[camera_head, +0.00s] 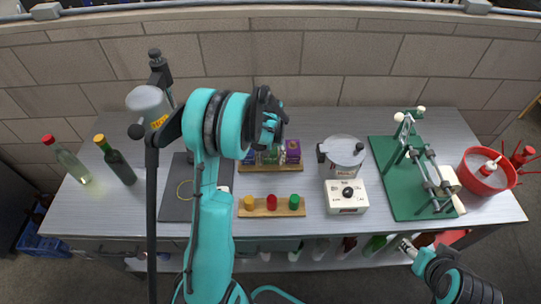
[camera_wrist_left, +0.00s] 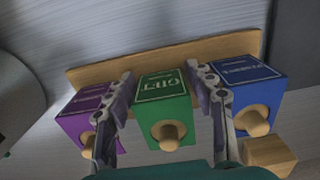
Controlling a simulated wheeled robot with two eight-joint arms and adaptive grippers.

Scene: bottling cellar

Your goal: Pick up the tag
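Three lettered blocks with wooden knobs stand on a wooden rack (camera_wrist_left: 88,74): a purple block (camera_wrist_left: 84,112), a green block (camera_wrist_left: 160,112) and a blue block (camera_wrist_left: 250,85). The green one has white lettering that seems to read "GIFT". I cannot tell for sure which thing is the tag. My left gripper (camera_wrist_left: 162,72) is open, with one finger on each side of the green block and a small gap visible. In the head view the left gripper (camera_head: 270,128) hangs over the rack and partly hides it. My right gripper (camera_head: 408,245) is low at the right, away from the rack.
A wooden strip (camera_head: 258,212) with yellow, red and green knobs lies in front of the rack. A metal pot (camera_head: 345,152) and a white control box (camera_head: 346,209) stand right of it. A green board (camera_head: 388,190) carries a metal device. Two bottles stand at the left.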

